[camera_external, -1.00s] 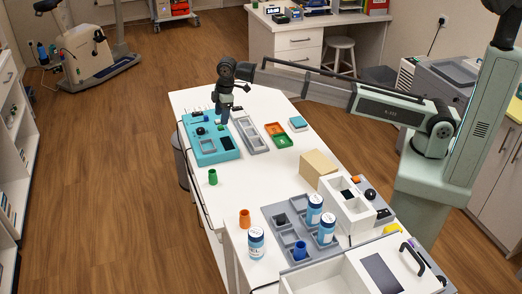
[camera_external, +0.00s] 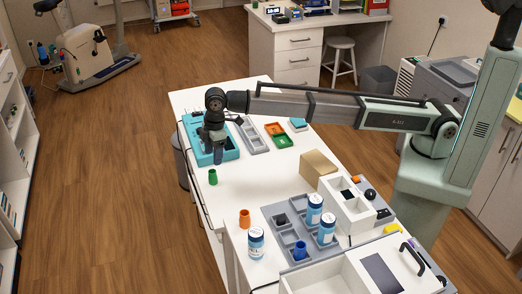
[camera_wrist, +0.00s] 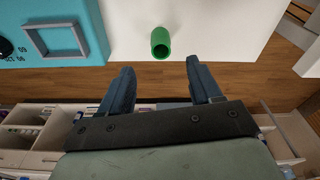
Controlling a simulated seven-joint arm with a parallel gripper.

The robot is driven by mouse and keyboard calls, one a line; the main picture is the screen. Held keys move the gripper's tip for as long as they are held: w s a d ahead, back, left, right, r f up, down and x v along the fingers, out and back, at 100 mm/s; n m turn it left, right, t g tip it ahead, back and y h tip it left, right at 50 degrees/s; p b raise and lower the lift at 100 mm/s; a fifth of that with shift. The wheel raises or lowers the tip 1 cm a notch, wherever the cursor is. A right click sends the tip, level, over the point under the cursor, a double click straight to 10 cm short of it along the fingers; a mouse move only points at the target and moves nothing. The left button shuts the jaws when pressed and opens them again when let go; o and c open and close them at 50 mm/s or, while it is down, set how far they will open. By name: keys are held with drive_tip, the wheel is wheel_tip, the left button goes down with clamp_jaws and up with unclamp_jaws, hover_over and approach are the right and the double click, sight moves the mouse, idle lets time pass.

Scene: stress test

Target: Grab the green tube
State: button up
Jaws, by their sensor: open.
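The green tube (camera_external: 213,177) stands on the white table near its left edge, just in front of the teal tray. In the wrist view the green tube (camera_wrist: 160,43) is seen from above, beyond the fingertips and a little above the midpoint between them in the picture. My gripper (camera_external: 212,157) hangs pointing down over the front part of the teal tray, behind the tube and apart from it. In the wrist view my gripper (camera_wrist: 158,68) has its two blue fingers spread, with nothing between them.
The teal tray (camera_external: 228,153) lies under and behind my gripper. An orange tube (camera_external: 244,218) and a blue-white bottle (camera_external: 256,243) stand nearer the camera. A grey tray (camera_external: 273,212) with bottles is to the right. The table is clear around the green tube.

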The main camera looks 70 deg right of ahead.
sight(212, 172)
drive_tip(key=shift+w+a+f, duration=0.1)
drive_tip(key=shift+a+f, duration=0.1)
drive_tip(key=shift+f, duration=1.3)
drive_tip(key=shift+w+a+f, duration=0.1)
drive_tip(key=shift+a+f, duration=0.05)
drive_tip(key=shift+f, duration=1.3)
drive_tip(key=shift+w+a+f, duration=0.1)
drive_tip(key=shift+a+f, duration=0.1)
drive_tip(key=shift+f, duration=1.3)
drive_tip(key=c, duration=1.1)
